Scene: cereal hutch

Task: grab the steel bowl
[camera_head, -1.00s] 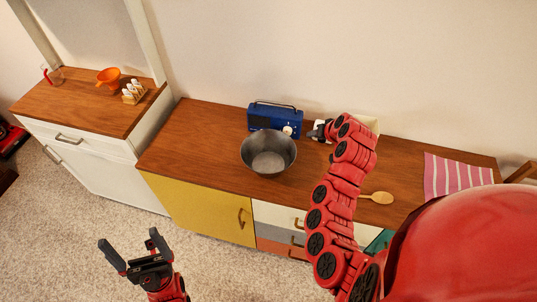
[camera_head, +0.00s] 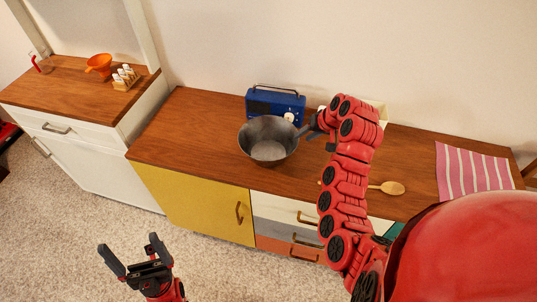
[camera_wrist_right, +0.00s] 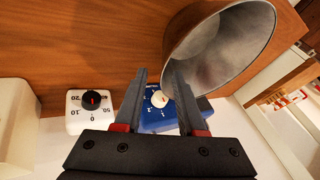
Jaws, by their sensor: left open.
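The steel bowl (camera_head: 268,142) stands upright on the wooden counter in front of the blue radio. In the right wrist view the bowl (camera_wrist_right: 225,45) shows large at the upper right, its open mouth facing the camera. My right gripper (camera_head: 308,130) is at the bowl's right rim. In the right wrist view its two fingers (camera_wrist_right: 158,75) are apart, with the near rim at or just beyond the tips; I cannot tell whether they touch. My left gripper (camera_head: 133,252) is open and empty, low in front of the cabinet, far from the bowl.
The blue radio (camera_head: 275,105) stands close behind the bowl. A white kitchen timer (camera_wrist_right: 90,112) is near the right gripper. A wooden spoon (camera_head: 390,188) and a striped pink cloth (camera_head: 470,172) lie to the right. The counter left of the bowl (camera_head: 190,130) is clear.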

